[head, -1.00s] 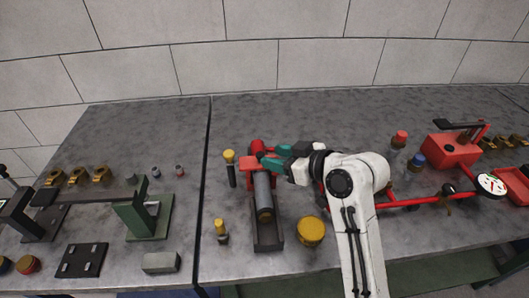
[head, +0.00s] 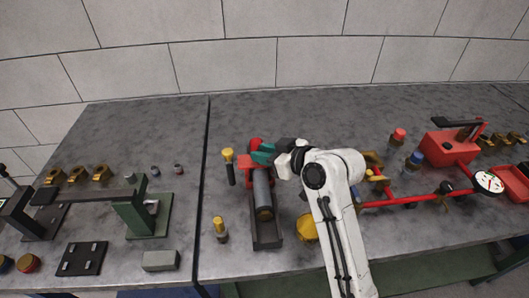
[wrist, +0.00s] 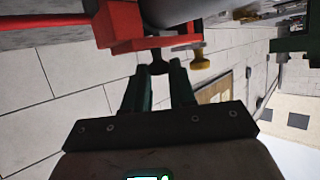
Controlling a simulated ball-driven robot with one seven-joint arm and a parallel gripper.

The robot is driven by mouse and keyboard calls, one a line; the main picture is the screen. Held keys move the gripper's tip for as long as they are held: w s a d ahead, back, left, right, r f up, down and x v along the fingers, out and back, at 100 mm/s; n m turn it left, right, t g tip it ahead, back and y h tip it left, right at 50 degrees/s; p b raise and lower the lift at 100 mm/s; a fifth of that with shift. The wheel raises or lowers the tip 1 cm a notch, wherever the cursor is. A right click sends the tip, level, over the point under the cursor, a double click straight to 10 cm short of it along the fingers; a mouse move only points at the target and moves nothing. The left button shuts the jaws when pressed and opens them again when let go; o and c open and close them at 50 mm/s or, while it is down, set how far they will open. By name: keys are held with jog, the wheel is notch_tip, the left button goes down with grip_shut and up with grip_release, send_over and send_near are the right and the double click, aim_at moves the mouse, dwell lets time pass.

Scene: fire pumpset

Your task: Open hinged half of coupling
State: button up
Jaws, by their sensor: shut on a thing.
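The coupling has a red clamp-like body (head: 244,163) at the far end of a grey cylinder (head: 262,190), which lies in a dark cradle (head: 267,238). In the wrist view the red body (wrist: 122,25) and the grey cylinder (wrist: 180,8) show at the top. My gripper (head: 263,156) reaches it from the right with its teal fingers. In the wrist view my gripper (wrist: 160,68) is shut on a small dark tab (wrist: 157,60) just under the red body. The fingers partly hide the tab, and I cannot tell how far the hinged half is open.
A yellow-topped tool (head: 228,155) stands left of the coupling, and another (head: 220,228) stands nearer the front. A yellow round part (head: 306,228) is partly behind my arm. Red pipework with a gauge (head: 488,182) lies to the right. A green stand (head: 140,213) is at left.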

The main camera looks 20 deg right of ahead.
grip_shut()
jog(key=shift+d, duration=0.1)
jog(key=d+m+t+y+b, duration=0.1)
jog(key=b, duration=0.2)
jog(key=s+d+m+t+y+b, duration=0.1)
jog(key=b, duration=0.1)
jog(key=shift+d+y+b, duration=0.3)
jog(key=shift+b, duration=0.1)
jog(key=b, duration=0.1)
jog(key=d+m+t+b, duration=0.1)
jog(key=b, duration=0.1)
jog(key=m+t+y+b, duration=0.1)
jog(key=shift+s+d+r+b, duration=0.25)
jog(key=shift+d+b, duration=0.05)
jog(key=shift+d, duration=0.1)
jog(key=shift+m, duration=0.3)
